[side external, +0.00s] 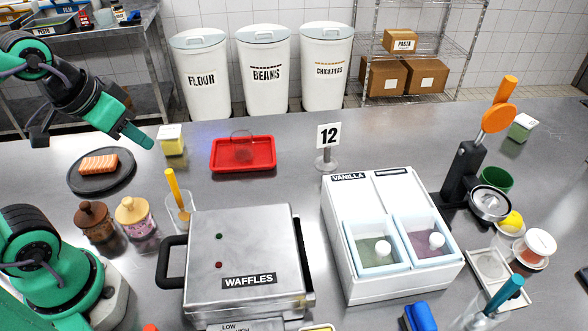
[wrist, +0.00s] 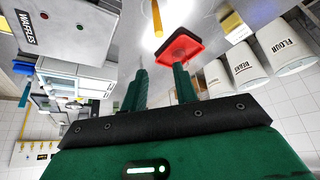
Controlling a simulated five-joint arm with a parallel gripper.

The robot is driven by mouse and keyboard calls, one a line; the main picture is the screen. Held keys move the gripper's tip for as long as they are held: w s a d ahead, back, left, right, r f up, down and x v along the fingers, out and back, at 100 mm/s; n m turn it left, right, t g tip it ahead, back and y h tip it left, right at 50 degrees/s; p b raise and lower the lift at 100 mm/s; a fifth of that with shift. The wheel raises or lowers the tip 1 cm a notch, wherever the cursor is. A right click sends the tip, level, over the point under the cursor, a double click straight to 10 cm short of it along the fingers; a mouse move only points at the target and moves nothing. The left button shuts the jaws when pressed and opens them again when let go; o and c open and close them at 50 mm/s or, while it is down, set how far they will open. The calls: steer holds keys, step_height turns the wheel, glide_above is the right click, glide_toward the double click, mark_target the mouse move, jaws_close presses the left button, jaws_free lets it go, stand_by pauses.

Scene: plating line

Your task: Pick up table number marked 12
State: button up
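The table number marked 12 (side external: 328,135) is a white card with black digits on a clear stand with a round base. It stands upright on the steel counter, right of the red tray and behind the vanilla unit. I cannot make it out in the wrist view. My gripper (side external: 138,138) is at the upper left in the side view, above the counter and well left of the table number. In the wrist view my gripper (wrist: 160,75) shows two green fingers apart, with nothing seen between them.
The red tray (side external: 225,167) lies between my gripper and the table number. A yellowish box (side external: 171,142) and a dark plate (side external: 80,183) with salmon are nearby. The waffle maker (side external: 245,250) and vanilla unit (side external: 360,290) fill the front. Clear counter surrounds the number's base.

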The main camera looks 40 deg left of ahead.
steer(key=shift+r, duration=0.1)
steer(key=w+d+r+m+g, duration=0.1)
steer(key=w+r, duration=0.2)
steer(key=w, duration=0.3)
steer(key=w+d+r+m, duration=0.1)
steer(key=w+r, duration=0.2)
steer(key=w, duration=0.2)
steer(key=m+g, duration=0.5)
glide_above(328, 135)
step_height(328, 135, down, 16)
steer(key=shift+d+f, duration=0.2)
steer(key=shift+d, duration=0.05)
steer(key=shift+f, duration=0.1)
steer(key=shift+f, duration=1.2)
